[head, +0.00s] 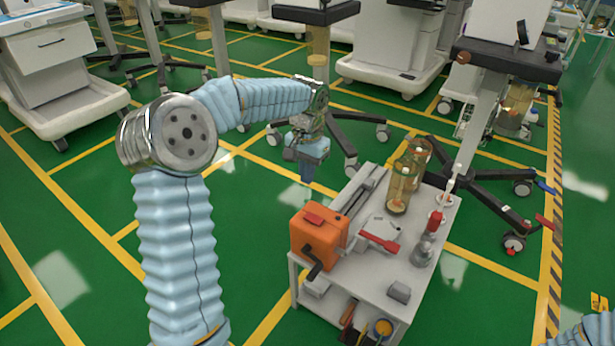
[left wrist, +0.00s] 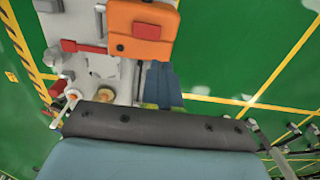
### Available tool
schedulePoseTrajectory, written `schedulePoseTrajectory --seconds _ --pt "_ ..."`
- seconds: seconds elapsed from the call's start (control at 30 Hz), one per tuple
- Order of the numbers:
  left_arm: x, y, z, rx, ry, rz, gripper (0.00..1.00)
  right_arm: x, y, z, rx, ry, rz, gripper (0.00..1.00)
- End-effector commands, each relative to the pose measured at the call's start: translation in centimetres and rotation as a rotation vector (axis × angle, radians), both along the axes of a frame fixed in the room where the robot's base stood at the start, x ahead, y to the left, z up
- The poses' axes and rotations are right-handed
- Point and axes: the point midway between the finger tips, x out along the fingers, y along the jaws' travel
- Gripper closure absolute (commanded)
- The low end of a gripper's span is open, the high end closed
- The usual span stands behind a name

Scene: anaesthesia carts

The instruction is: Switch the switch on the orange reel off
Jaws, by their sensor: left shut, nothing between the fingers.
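The orange reel (head: 304,238) is a boxy orange block with a black crank at the near left corner of a small grey cart. A red switch (head: 313,219) sits on its top; I cannot tell its position. In the left wrist view the orange reel (left wrist: 140,47) is at top centre, with the red part (left wrist: 152,13) on it. My left gripper (head: 307,178) is shut and empty, pointing down above and behind the reel, apart from it. Its fingers (left wrist: 162,85) show below the reel in the wrist view. My right gripper is out of view.
The cart top (head: 365,270) also holds amber jars (head: 404,185), a red-handled tool (head: 379,241), a metal flask (head: 423,250) and a small grey block (head: 399,292). A wheeled stand (head: 490,200) is close behind right. Green floor is open to the left.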

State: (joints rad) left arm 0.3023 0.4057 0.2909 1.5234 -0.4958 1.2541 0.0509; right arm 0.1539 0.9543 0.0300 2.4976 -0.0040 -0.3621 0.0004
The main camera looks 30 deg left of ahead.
Motion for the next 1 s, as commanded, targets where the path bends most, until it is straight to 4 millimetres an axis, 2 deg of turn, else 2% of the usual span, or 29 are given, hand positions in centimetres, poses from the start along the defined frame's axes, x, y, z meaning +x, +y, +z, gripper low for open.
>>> schedulePoseTrajectory --seconds 0.03,0.3,0.5,0.7,1.0 --pt "-0.1 0.0 -1.2 -0.001 0.006 -0.001 1.0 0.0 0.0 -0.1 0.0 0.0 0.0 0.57" --pt "-0.1 0.0 -7.0 -0.002 0.004 -0.001 1.0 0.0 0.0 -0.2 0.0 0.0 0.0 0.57" --pt "-0.1 0.0 -10.0 -0.002 0.002 0.0 1.0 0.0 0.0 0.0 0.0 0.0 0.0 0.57" --pt "0.0 0.0 -11.2 -0.001 0.0 0.0 1.0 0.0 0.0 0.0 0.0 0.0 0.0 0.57" --pt "0.0 0.0 -11.3 -0.001 0.0 0.0 1.0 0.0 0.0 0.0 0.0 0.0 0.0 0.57"
